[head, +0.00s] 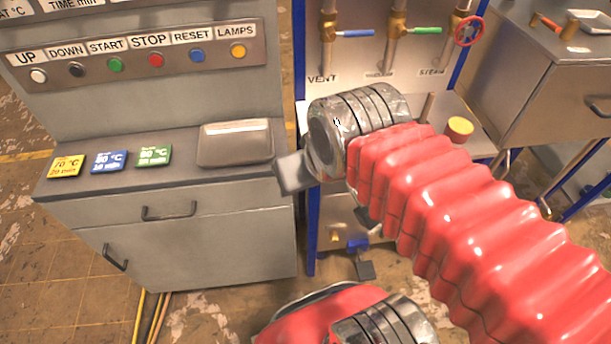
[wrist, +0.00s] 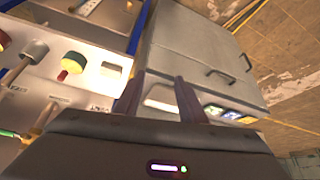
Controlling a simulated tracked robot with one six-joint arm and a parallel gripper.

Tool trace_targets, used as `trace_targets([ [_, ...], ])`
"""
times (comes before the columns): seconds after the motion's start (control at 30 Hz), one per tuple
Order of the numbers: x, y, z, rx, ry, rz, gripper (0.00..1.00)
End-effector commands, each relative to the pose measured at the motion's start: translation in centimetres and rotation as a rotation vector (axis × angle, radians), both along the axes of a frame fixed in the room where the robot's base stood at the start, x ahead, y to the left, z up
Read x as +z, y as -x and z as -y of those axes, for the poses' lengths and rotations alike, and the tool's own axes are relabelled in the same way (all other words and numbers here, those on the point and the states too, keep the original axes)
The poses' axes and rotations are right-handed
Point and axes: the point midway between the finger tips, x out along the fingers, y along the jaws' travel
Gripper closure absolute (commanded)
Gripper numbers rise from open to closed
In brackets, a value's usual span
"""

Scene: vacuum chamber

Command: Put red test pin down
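My gripper (head: 328,194) is over the gap between the grey console and the blue-framed valve stand. Its two grey fingers are apart. In the wrist view, the dark fingers of my gripper (wrist: 158,92) also stand apart, with no pin visible between them. I cannot make out a red test pin for certain in either view. A short red piece with a yellow top (head: 460,128) stands on the pale ledge of the valve stand, right of my gripper.
The console (head: 200,245) carries yellow (head: 66,166), blue (head: 109,161) and green (head: 154,155) cards and a silver-grey box (head: 235,143). Valves with blue (head: 355,33) and green (head: 425,30) handles stand behind my arm. A grey cabinet (head: 550,95) is at right.

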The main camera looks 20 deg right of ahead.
Motion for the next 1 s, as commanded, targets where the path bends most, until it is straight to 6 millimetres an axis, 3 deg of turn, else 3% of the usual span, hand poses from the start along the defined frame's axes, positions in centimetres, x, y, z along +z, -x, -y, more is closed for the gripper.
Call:
trace_targets([
  [0.27, -0.6, -0.1, 1.1, -0.04, 0.0, -0.019, 0.59],
  [0.57, -3.0, -1.7, 5.3, -0.176, -0.016, -0.134, 0.59],
  [1.0, -4.8, -6.3, 12.2, -0.341, -0.069, -0.222, 0.59],
])
